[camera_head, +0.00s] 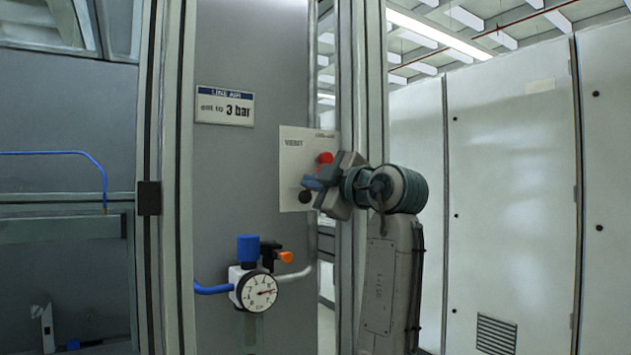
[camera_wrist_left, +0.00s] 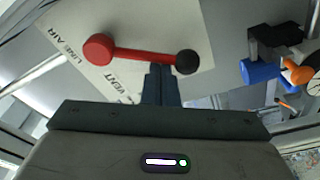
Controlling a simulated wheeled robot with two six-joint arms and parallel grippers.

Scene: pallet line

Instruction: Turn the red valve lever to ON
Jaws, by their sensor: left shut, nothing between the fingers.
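The red valve lever (camera_wrist_left: 140,54) is on a pale plate (camera_head: 294,165). In the left wrist view it runs from a round red hub to a black ball knob (camera_wrist_left: 187,62). In the head view the red hub (camera_head: 325,158) is at upper right and the black knob (camera_head: 305,196) at lower left. My left gripper (camera_head: 312,183) is in front of the plate, shut and empty. Its blue fingertips (camera_wrist_left: 160,72) also show close to the bar near the knob; I cannot tell if they touch. They hide the bar's middle in the head view. My right gripper is not in view.
Below the plate are a pressure gauge (camera_head: 257,291), a blue knob (camera_head: 248,248) and an orange-tipped fitting (camera_head: 285,257) with a blue hose. A "3 bar" sign (camera_head: 225,106) is above left. A post stands close behind my gripper. Tall white cabinets (camera_head: 510,180) are at right.

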